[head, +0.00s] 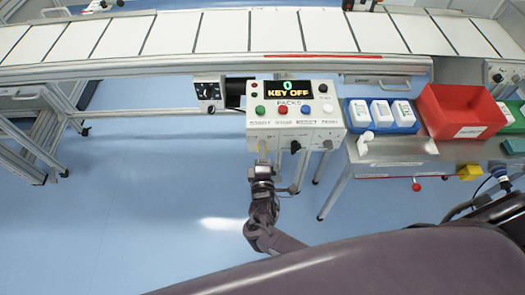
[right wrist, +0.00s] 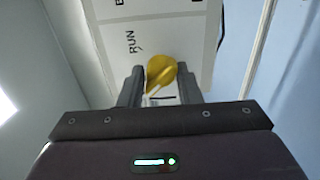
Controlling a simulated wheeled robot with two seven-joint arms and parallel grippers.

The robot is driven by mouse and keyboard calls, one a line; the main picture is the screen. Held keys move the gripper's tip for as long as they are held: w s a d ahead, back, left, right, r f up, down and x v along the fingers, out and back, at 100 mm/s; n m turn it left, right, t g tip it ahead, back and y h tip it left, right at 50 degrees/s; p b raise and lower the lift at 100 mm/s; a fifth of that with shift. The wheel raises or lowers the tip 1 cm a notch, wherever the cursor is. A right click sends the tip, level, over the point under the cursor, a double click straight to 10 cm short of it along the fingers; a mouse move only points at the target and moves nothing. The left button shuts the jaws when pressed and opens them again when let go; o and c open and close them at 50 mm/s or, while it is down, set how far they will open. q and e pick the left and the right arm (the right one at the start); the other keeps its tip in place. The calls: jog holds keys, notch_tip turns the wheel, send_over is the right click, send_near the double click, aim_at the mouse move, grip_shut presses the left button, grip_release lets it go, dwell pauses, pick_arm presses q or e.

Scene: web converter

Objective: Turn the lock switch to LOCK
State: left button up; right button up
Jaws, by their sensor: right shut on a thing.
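The control box (head: 295,100) hangs at the front of the conveyor. Its display (head: 287,90) reads "0 KEY OFF". In the right wrist view a yellow switch (right wrist: 160,69) sits on a pale panel (right wrist: 165,25), with the word RUN beside it. My right gripper (right wrist: 161,88) is shut on this yellow switch, one dark finger on each side. In the head view the right gripper (head: 262,158) is at the lower front of the box, below its left part, and the switch is hidden there. A LOCK label cannot be made out. My left gripper is not in view.
Green, red and blue buttons sit on the box top. A black knob (head: 295,147) is on its front, right of the gripper. A side table (head: 390,150) holds a blue tray (head: 351,119) of white packs and a red bin (head: 460,110). Floor to the left is clear.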

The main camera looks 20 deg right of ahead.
jog(key=shift+d, duration=0.1)
jog(key=o, duration=0.9)
jog(key=v, duration=0.7)
jog(key=shift+s, duration=0.4)
